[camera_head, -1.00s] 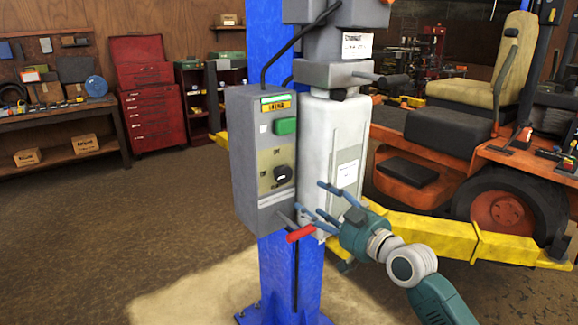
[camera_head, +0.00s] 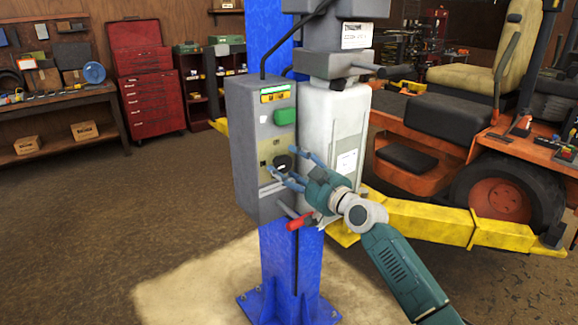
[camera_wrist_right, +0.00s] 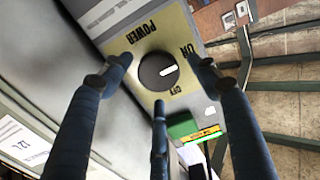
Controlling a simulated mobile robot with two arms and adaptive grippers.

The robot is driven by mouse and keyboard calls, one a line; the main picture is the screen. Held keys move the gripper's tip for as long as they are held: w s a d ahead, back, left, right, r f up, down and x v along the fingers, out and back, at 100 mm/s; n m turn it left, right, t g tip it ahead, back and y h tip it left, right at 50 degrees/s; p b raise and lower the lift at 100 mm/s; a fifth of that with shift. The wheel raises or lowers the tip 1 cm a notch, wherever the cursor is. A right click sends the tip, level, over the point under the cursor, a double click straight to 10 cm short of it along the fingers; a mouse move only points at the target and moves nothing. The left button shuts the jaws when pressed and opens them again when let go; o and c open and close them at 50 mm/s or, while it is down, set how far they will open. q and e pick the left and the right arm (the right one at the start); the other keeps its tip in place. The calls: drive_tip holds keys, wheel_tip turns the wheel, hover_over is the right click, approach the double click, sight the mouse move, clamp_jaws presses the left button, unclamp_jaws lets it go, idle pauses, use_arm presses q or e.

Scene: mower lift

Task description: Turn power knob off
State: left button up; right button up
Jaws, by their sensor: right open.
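The black round power knob (camera_head: 283,163) sits low on the front of the grey control box (camera_head: 250,150). In the right wrist view the knob (camera_wrist_right: 157,72) is on a yellow plate marked POWER, ON and OFF. Its white mark points right in that view, toward the side where ON and OFF are printed. My right gripper (camera_head: 288,168) is open in front of the plate. In the right wrist view its blue fingers (camera_wrist_right: 160,80) are spread around the knob; contact cannot be told. My left gripper is not in view.
A green button (camera_head: 285,116) is above the knob and a red-handled lever (camera_head: 300,222) below. The blue post (camera_head: 278,275) carries the box, beside a white tank (camera_head: 330,120). A yellow lift arm (camera_head: 440,222) and orange mower (camera_head: 440,155) stand right. Floor at left is clear.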

drive_tip(key=shift+c, duration=0.3)
drive_tip(key=c, duration=1)
drive_tip(key=shift+c, duration=0.2)
